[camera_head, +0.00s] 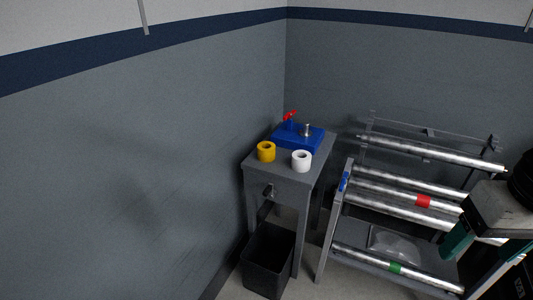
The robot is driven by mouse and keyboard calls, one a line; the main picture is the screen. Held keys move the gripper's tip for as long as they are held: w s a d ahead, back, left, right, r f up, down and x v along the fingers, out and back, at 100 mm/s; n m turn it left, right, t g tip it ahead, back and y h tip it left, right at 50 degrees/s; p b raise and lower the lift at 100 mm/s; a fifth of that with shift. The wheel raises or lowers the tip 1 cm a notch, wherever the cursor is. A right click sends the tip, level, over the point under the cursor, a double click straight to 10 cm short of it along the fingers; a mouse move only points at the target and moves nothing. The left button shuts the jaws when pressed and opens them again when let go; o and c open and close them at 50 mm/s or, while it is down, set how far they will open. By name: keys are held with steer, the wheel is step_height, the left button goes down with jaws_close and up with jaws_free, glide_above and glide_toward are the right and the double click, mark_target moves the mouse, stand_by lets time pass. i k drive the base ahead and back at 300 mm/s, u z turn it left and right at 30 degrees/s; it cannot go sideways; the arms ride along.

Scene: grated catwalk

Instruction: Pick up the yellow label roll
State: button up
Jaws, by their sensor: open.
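The yellow label roll (266,151) stands upright on the left front part of a small grey table (292,178). Its hollow core shows at the top. A white roll (301,161) of similar size stands to its right, a short gap away. No gripper fingers can be made out. Parts of my arm (488,212) show at the right edge, well to the right of the yellow roll.
A blue block (297,138) with a red-handled part (290,115) and a metal post sits behind the rolls. A dark bin (267,262) stands below. A rack with metal rollers (400,198) fills the right. Walls stand close left and behind.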

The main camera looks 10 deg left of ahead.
mark_target(266, 152)
steer(key=u, duration=0.35)
steer(key=i, duration=0.45)
steer(key=u, duration=0.5)
steer(key=i, duration=1.1)
steer(key=z, duration=0.4)
